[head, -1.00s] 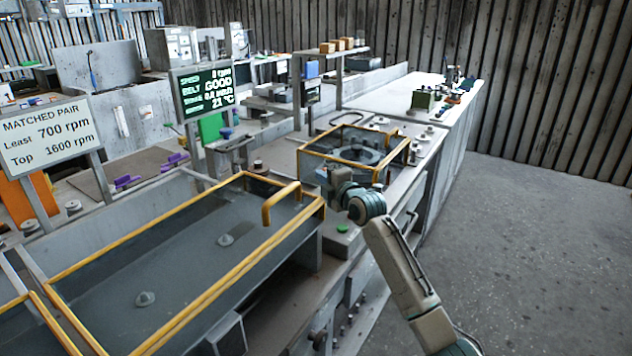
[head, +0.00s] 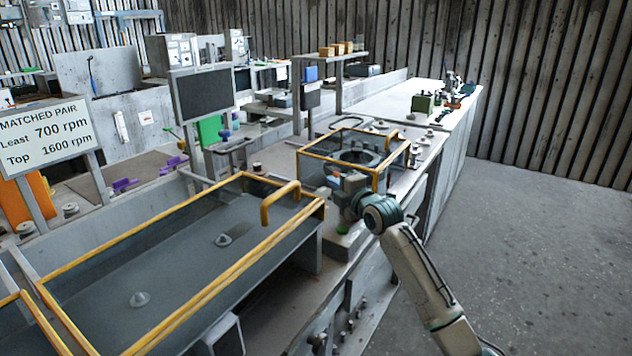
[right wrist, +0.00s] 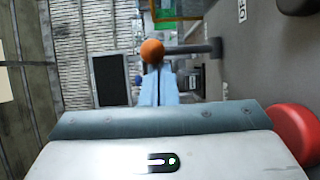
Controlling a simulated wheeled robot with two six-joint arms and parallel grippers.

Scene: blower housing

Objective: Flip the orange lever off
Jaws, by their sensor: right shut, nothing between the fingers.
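The lever's orange ball knob (right wrist: 152,50) shows in the right wrist view, with a grey bar (right wrist: 195,48) running to the right from beside it. My right gripper (right wrist: 157,78) is shut and empty, its light blue fingertips just below the knob in that picture; I cannot tell whether they touch it. The display panel (head: 203,93) is dark and blank. My left gripper is not in view.
A yellow-edged clear cover (head: 180,245) fills the near left of the bench. The yellow-framed housing (head: 355,158) stands beyond it. A green button (head: 343,229) is on the bench front near my right arm. A red rounded part (right wrist: 293,132) is close at the right wrist view's right edge.

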